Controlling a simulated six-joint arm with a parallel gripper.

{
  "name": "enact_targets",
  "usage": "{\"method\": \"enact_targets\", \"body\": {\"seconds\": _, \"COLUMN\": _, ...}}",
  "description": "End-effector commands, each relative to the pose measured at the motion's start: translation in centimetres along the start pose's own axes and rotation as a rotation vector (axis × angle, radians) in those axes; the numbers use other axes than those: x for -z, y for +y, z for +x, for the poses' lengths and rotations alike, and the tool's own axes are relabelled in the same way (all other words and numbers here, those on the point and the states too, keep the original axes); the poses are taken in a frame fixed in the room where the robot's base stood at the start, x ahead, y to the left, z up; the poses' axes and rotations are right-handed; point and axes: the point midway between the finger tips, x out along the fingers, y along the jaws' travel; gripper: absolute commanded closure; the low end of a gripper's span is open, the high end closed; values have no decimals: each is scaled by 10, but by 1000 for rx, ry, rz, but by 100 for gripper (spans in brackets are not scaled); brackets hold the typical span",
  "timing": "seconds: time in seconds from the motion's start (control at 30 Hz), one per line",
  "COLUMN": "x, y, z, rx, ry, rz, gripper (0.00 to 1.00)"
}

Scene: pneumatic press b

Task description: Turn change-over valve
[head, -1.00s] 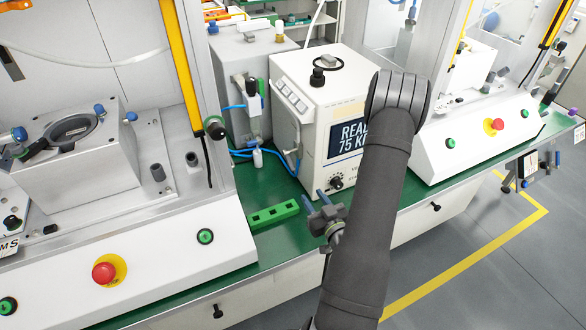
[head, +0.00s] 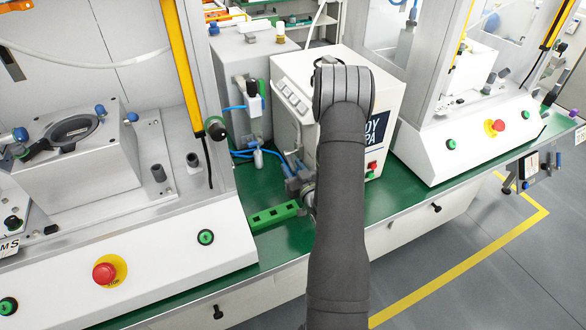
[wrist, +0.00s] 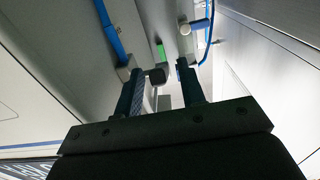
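My gripper (head: 291,168) is low in front of the white box's left side, near the blue hoses. In the wrist view my gripper (wrist: 154,70) has its two fingers apart, with a visible gap. A small dark knob-like part (wrist: 158,75) shows between the fingertips; I cannot tell whether either finger touches it. A fitting unit with a green strip (head: 254,98) is mounted on the grey box, and a pale fitting (head: 258,158) sits below it among the hoses. I cannot tell for certain which part is the change-over valve.
The white box (head: 294,75) with a display is partly hidden by my arm. A grey box (head: 232,62) stands to its left. Blue hoses (head: 240,153) run beside my gripper. A green slotted block (head: 273,215) lies on the green bench. White press stations stand on both sides.

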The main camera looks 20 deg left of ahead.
Motion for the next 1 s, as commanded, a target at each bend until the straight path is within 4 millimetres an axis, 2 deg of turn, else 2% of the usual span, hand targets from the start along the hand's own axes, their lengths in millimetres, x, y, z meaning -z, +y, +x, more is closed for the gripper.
{"method": "enact_targets", "body": {"seconds": 0.17, "x": 0, "y": 0, "z": 0, "rx": 0, "ry": 0, "rz": 0, "gripper": 64}}
{"method": "enact_targets", "body": {"seconds": 0.3, "x": 0, "y": 0, "z": 0, "rx": 0, "ry": 0, "rz": 0, "gripper": 91}}
{"method": "enact_targets", "body": {"seconds": 0.37, "x": 0, "y": 0, "z": 0, "rx": 0, "ry": 0, "rz": 0, "gripper": 100}}
{"method": "enact_targets", "body": {"seconds": 1.0, "x": -7, "y": 0, "z": 3, "rx": 1, "ry": 142, "rz": 0, "gripper": 100}}
